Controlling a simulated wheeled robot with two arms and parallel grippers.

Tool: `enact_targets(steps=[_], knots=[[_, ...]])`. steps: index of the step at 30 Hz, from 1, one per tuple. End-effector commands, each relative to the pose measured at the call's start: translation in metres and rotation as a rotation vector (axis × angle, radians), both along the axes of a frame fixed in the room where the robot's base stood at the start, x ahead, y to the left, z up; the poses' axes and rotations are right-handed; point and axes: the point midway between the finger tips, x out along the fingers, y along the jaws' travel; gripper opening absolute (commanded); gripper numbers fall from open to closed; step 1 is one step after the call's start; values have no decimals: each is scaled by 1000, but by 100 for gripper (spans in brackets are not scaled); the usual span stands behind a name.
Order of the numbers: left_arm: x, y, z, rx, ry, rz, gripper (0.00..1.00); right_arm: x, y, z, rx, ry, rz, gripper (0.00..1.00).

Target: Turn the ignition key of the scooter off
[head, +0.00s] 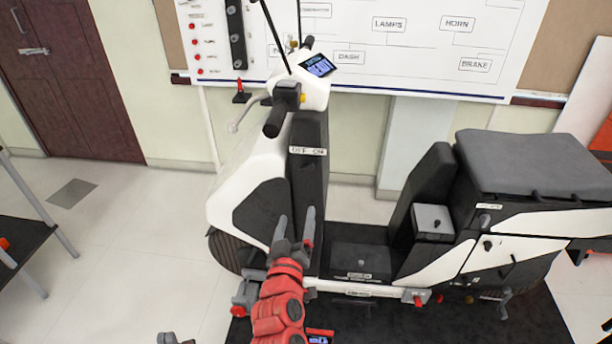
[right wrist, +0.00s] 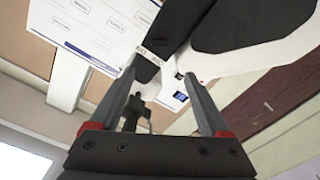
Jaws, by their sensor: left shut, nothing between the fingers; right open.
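The white and black scooter (head: 262,140) stands side-on in the head view. Its OFF ON label (head: 308,151) is on the black front panel below the handlebar (head: 277,118). The label also shows, tilted, in the right wrist view (right wrist: 150,56). I cannot make out the ignition key itself near it. My right gripper (head: 296,214) is open and empty, pointing up, below the label in the picture. In the right wrist view its open fingers (right wrist: 160,75) frame the upper scooter. My left gripper (head: 175,339) is shut and empty, only partly in view at the bottom edge.
The scooter's dash screen (head: 318,66) is above the handlebar. The black seat (head: 530,165) and a grey box (head: 433,221) are to the right. A wiring board (head: 420,45) hangs on the wall behind. A table (head: 25,228) stands at far left; floor between is clear.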

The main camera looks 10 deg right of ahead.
Motion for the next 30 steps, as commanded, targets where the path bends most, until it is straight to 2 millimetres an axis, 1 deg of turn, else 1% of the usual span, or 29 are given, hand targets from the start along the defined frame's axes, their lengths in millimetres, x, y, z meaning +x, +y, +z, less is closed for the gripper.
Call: enact_targets(steps=[2,5,8,15,21,24,30], knots=[[0,0,3,0,0,0,0,4,-4,1,2,4,-11,80],[0,0,8,0,0,0,0,16,-8,2,0,6,-11,80],[0,0,15,0,0,0,0,35,-15,3,-2,5,-11,80],[0,0,31,0,0,0,0,88,-32,4,-3,2,-9,80],[0,0,38,0,0,0,0,127,-43,2,-3,3,-6,80],[0,0,40,0,0,0,0,142,-48,1,-3,2,-4,80],[0,0,42,0,0,0,0,160,-53,1,-2,0,-4,80]])
